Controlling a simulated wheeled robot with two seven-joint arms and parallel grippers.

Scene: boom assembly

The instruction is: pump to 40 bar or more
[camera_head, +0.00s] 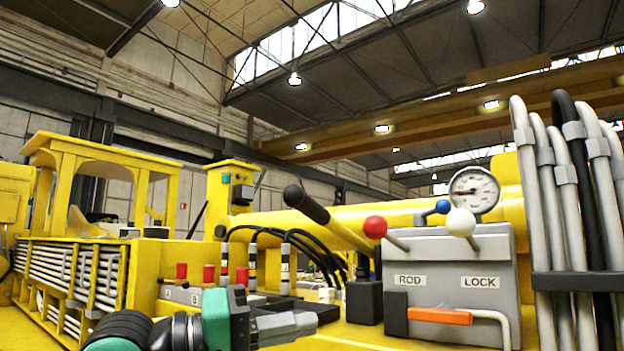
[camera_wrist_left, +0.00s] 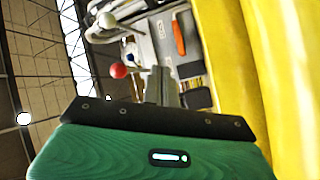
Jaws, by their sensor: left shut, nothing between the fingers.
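The pump lever, a yellow bar with a black grip (camera_head: 306,204), slants up to the left from beside the grey valve box (camera_head: 450,262). The round white pressure gauge (camera_head: 474,191) stands above the box; its needle points left, and its figures are too small to read surely. My left gripper (camera_head: 312,320) is shut and empty, low in front of the machine, below the lever grip and apart from it. In the left wrist view its closed fingers (camera_wrist_left: 164,84) point toward the valve box. My right gripper is not in view.
The box carries a red-ball lever (camera_head: 375,227), a white-ball lever (camera_head: 461,222), a blue knob (camera_head: 443,206) and an orange handle (camera_head: 440,316), with ROD and LOCK labels. Grey pipes (camera_head: 548,200) stand at right. Black hoses (camera_head: 318,254) arch behind my gripper.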

